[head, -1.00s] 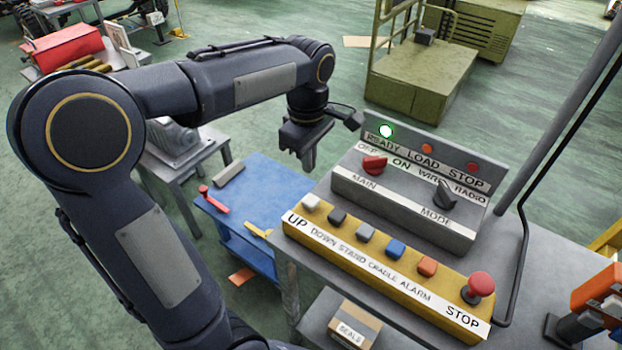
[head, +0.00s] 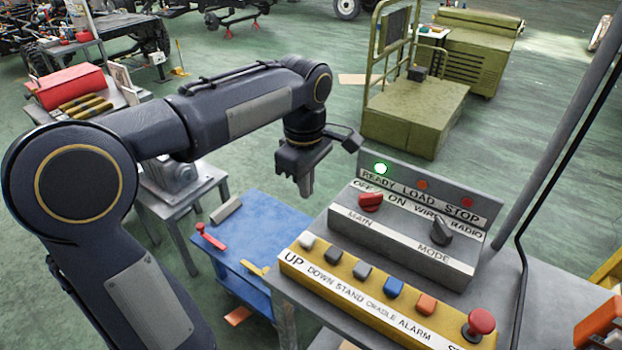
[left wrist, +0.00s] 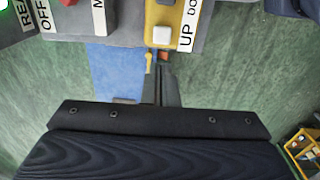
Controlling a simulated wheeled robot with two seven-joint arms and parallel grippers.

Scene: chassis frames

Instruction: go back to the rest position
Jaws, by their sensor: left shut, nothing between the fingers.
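My left gripper (head: 305,186) hangs fingers down from the arm that comes in from the left. It is shut and empty, in the air left of the control panel and above the blue cart. In the left wrist view its fingers (left wrist: 161,85) point toward the blue cart and the floor. The grey switch box (head: 405,240) has a red MAIN knob (head: 371,202) and a black MODE knob (head: 442,231). The green READY lamp (head: 381,168) is lit. The yellow button box (head: 345,291) stands in front. My right gripper is not in view.
The blue cart (head: 262,222) stands left of the panel table, with a red-handled tool (head: 210,237) on it. A grey pole (head: 560,125) rises at the right. A red toolbox (head: 68,86) is far left.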

